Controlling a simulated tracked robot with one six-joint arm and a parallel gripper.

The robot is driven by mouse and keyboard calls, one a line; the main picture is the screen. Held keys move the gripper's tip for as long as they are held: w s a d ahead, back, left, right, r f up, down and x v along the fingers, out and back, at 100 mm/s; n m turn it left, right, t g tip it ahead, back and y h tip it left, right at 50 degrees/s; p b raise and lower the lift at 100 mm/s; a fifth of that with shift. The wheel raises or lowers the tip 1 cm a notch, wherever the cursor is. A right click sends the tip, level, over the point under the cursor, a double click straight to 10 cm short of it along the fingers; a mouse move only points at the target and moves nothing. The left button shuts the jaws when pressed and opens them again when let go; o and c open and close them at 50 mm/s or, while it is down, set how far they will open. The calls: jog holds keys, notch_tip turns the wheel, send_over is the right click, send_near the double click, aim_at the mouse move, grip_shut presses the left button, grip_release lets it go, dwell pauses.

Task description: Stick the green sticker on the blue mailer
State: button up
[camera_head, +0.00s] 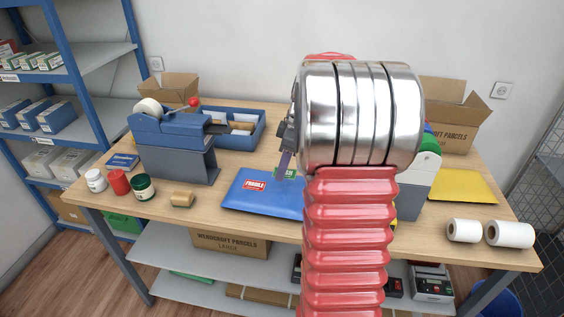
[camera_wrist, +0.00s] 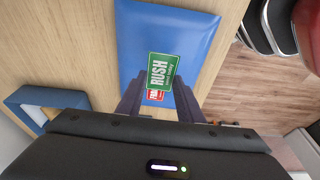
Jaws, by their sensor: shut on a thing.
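The blue mailer (camera_head: 262,203) lies flat on the counter, partly hidden by my arm. It also fills the upper middle of the wrist view (camera_wrist: 165,38). A red FRAGILE label (camera_head: 254,185) is on the mailer. The green sticker (camera_head: 286,173), marked RUSH, is at my gripper's tips (camera_head: 285,165). In the wrist view the green sticker (camera_wrist: 161,70) appears over the mailer and partly covers the red label (camera_wrist: 154,95). My gripper (camera_wrist: 158,92) is shut on the green sticker. I cannot tell whether the sticker touches the mailer.
A blue tape dispenser (camera_head: 172,143) stands left, with a blue tray (camera_head: 240,142) behind it. Small jars (camera_head: 119,182) stand at the front left. A yellow mailer (camera_head: 463,186) and white rolls (camera_head: 509,234) lie right. Bare wood shows left of the blue mailer.

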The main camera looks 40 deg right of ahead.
aim_at(280, 190)
jog(key=shift+s+d+x, duration=0.15)
jog(key=shift+s+x, duration=0.05)
jog(key=shift+x, duration=0.75)
jog(key=shift+s+d+x, duration=0.1)
jog(key=shift+s+x, duration=0.05)
jog(key=shift+x, duration=0.8)
jog(key=shift+s+d+x, duration=0.15)
jog(key=shift+s+x, duration=0.05)
jog(key=shift+x, duration=0.7)
jog(key=shift+f, duration=0.2)
jog(key=o, duration=0.7)
jog(key=shift+o, duration=0.2)
jog(key=shift+r, duration=0.15)
jog(key=shift+r, duration=0.15)
jog(key=shift+v, duration=2.45)
